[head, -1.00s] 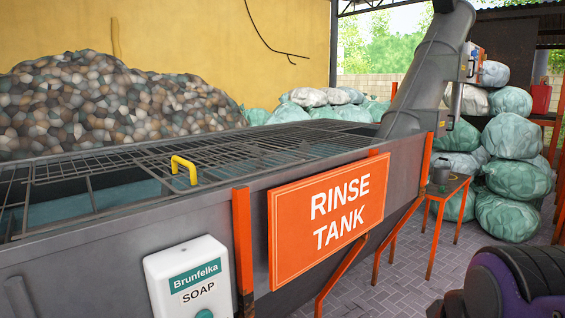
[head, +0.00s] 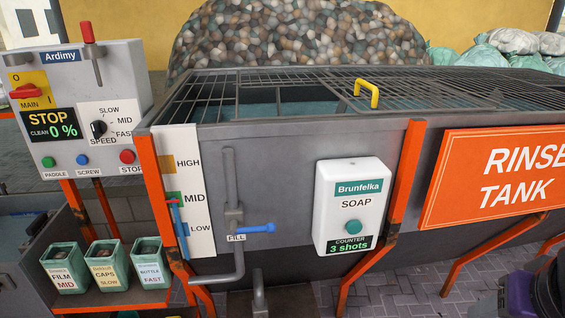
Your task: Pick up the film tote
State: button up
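The film tote (head: 65,270) is a small green open-topped bin at the lower left of the head view. Its white label reads "FILM MID", and something dark shows inside. It stands upright on an orange-edged shelf, leftmost in a row. Beside it stand the caps tote (head: 106,265), marked "CAPS SLOW", and the bottle tote (head: 149,264), marked "BOTTLE FAST". A dark and purple part of my own arm shows at the lower right edge. My gripper's fingers cannot be seen.
The grey rinse tank (head: 290,145) with orange legs fills the middle. A control box (head: 75,105) reading "STOP" and "CLEAN 0 %" stands above the totes. A soap dispenser (head: 351,205) and blue-handled fill valve (head: 256,228) stick out from the tank front. Paved floor shows below.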

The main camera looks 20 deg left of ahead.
aim_at(65, 263)
jog(key=u, duration=2.5)
jog(key=z, duration=1.8)
jog(key=u, duration=1.85)
jog(key=i+j+z, duration=0.15)
jog(key=i+j, duration=0.4)
jog(key=i, duration=0.1)
